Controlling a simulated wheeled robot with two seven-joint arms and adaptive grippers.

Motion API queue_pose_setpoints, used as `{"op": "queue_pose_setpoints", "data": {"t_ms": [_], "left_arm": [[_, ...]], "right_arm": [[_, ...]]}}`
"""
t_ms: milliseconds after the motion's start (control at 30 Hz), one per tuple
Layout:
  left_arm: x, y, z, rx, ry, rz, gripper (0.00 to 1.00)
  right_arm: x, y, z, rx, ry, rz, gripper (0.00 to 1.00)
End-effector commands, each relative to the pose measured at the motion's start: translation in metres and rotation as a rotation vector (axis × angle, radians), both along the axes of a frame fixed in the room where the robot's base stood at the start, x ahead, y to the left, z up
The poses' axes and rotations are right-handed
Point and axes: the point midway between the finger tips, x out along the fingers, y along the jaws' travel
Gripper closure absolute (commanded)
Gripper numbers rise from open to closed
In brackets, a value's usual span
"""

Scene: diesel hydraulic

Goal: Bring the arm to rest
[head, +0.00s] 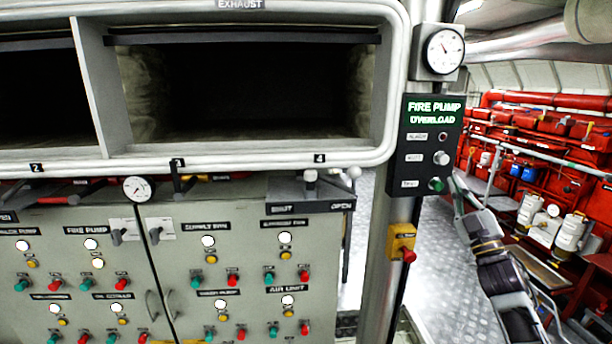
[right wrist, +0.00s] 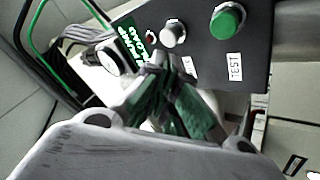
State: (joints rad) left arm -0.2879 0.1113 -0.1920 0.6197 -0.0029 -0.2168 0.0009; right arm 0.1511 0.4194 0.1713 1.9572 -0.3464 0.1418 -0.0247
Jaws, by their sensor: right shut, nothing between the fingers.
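My right arm (head: 490,255) reaches up from the lower right in the head view. Its gripper (head: 456,182) is shut and empty, just right of the lower part of the black fire pump overload panel (head: 413,135). In the right wrist view the closed fingers (right wrist: 158,70) overlap the panel, close to its lit green lettering. I cannot tell whether they touch it. The panel's green test button (head: 436,185) and pale knob (head: 441,158) show, and the green button is also clear in the right wrist view (right wrist: 228,21). My left gripper is not in view.
A grey post (head: 388,235) carries the panel, a gauge (head: 443,50) and a yellow box with a red button (head: 401,245). A cabinet (head: 180,255) with many buttons fills the left. Red machinery (head: 550,130) and pipes stand at right. Metal floor (head: 440,270) lies open between.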

Motion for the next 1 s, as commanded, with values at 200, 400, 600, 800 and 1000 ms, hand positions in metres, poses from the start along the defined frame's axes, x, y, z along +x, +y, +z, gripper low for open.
{"op": "queue_pose_setpoints", "data": {"t_ms": [200, 400, 600, 800, 1000], "left_arm": [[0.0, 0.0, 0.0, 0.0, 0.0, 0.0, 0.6], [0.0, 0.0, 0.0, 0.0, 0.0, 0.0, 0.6], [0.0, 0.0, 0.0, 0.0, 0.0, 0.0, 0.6], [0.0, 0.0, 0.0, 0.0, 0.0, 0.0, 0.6], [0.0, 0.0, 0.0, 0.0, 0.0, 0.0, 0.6]], "right_arm": [[0.005, 0.008, -0.06, 0.122, 0.188, -0.037, 1.0], [0.001, 0.017, -0.119, 0.228, 0.37, -0.073, 1.0], [-0.013, 0.029, -0.179, 0.325, 0.559, -0.109, 1.0], [-0.037, 0.044, -0.239, 0.413, 0.755, -0.145, 1.0], [-0.071, 0.063, -0.295, 0.493, 0.958, -0.183, 1.0]]}}
